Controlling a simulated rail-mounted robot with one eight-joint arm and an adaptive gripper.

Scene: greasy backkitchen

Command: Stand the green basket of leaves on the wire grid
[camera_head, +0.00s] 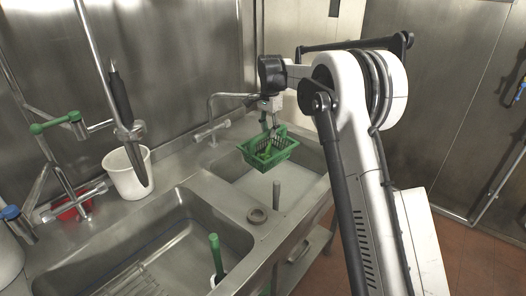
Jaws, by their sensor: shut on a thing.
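The green basket (283,153) hangs in the air over the far right sink basin, roughly level, with green leaves (264,153) inside. My gripper (269,122) is above it, shut on the basket at its back left side; the exact contact is small and partly hidden. A barred, rack-like surface (150,280) shows in the near left basin, cut off by the lower picture edge. I cannot tell whether it is the wire grid. The basket is well apart from it.
A standing pipe (276,195) rises in the right basin below the basket. A tap (212,128) stands behind it. A green-handled tool (215,255) stands in the left basin.

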